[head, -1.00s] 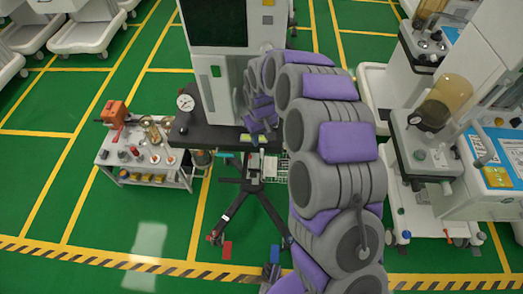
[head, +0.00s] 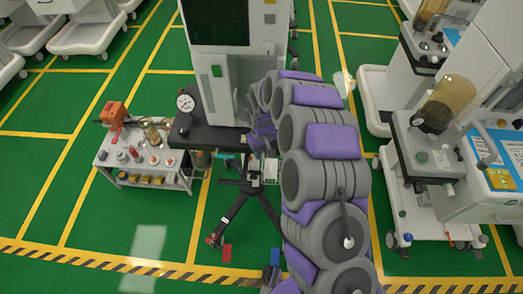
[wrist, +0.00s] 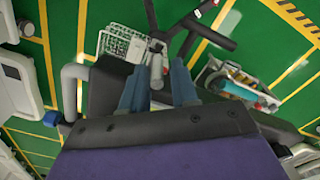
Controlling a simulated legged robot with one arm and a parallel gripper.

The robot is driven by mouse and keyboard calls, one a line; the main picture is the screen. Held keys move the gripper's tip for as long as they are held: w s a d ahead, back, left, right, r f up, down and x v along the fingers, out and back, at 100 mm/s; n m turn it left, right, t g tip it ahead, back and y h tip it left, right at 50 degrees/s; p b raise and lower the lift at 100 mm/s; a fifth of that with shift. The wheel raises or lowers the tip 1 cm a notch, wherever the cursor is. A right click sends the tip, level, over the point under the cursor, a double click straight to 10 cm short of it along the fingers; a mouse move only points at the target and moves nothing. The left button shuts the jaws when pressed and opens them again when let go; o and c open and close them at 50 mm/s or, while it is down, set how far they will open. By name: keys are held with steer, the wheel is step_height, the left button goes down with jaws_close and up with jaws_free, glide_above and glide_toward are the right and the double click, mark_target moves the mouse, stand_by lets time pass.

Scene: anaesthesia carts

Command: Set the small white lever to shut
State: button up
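My gripper (wrist: 157,84) shows in the wrist view as two blue-grey fingers, spread apart with a gap between them. A small pale grey, rounded piece (wrist: 157,70) shows in that gap; it may be the small white lever, but I cannot tell for sure. I see no contact between it and either finger. In the head view my purple and grey arm reaches to the dark shelf (head: 207,136) of the grey-white cart (head: 215,88). There the arm hides the gripper's surroundings, and I cannot make out the lever.
A small trolley (head: 181,183) with bottles and an orange device (head: 113,115) stands left of the cart. The cart's dark legs (head: 237,212) spread over the green floor. A wire basket (wrist: 120,42) is near the gripper. Other machines (head: 425,150) stand at right.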

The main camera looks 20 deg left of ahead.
mark_target(263, 160)
steer(key=shift+d, duration=0.25)
jaws_close()
steer(key=shift+w+d+y+b, duration=0.1)
steer(key=shift+d+y+b, duration=0.15)
steer(key=shift+y+b, duration=0.4)
steer(key=d+f+g+y+b, duration=0.1)
steer(key=y+b, duration=0.1)
steer(key=y, duration=0.2)
steer(key=d+f+g+y+b, duration=0.1)
steer(key=d+f+y+b, duration=0.1)
steer(key=y, duration=0.3)
steer(key=w+d+f+g+y+b, duration=0.1)
steer(key=y+b, duration=0.1)
steer(key=y, duration=0.3)
steer(key=shift+d+f+g, duration=0.3)
steer(key=shift+d+f, duration=0.05)
steer(key=shift+f, duration=0.05)
steer(key=shift+f+y, duration=0.3)
steer(key=shift+y, duration=0.75)
